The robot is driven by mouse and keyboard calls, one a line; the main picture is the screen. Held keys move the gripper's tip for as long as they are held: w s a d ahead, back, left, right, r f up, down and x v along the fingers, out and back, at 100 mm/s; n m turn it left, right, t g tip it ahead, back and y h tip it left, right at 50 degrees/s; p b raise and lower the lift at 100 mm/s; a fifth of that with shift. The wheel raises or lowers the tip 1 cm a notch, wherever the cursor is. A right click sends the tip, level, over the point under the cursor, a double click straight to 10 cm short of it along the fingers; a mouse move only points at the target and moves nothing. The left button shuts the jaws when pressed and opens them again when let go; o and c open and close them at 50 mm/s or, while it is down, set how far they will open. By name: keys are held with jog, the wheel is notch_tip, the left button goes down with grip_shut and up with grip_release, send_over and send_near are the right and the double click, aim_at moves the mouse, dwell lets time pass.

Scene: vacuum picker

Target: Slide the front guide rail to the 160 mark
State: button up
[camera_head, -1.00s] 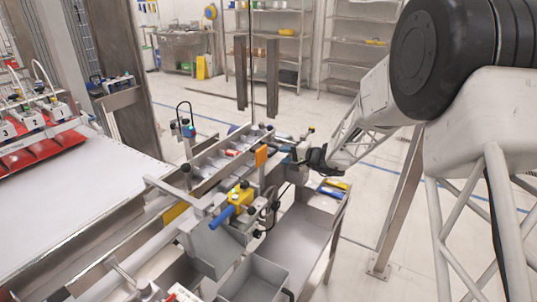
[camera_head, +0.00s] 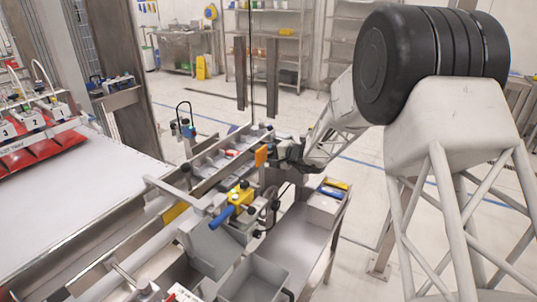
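Long metal rails (camera_head: 150,248) run diagonally beside the white conveyor belt; I cannot tell for sure which one is the front guide rail. An orange plate (camera_head: 261,156) stands upright near the far end of the rails. My gripper (camera_head: 279,154) is just right of this plate, dark and small in the view. I cannot tell whether it touches the plate or whether its fingers are open or shut. No scale numbers, including a 160 mark, are readable. A yellow block with a blue handle (camera_head: 222,216) sits nearer along the rail assembly.
The white belt (camera_head: 85,195) fills the left, with red packs (camera_head: 40,147) under numbered heads at its far side. A grey bin (camera_head: 258,278) stands in front. A metal side table (camera_head: 298,232) holds a box with blue and yellow items (camera_head: 328,200).

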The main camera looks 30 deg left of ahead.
grip_shut()
dwell(0.3)
jog(key=shift+d+f, duration=0.15)
jog(key=shift+d, duration=2.05)
grip_release()
jog(key=shift+d, duration=0.1)
jog(key=v, duration=0.7)
jog(key=shift+d, duration=0.3)
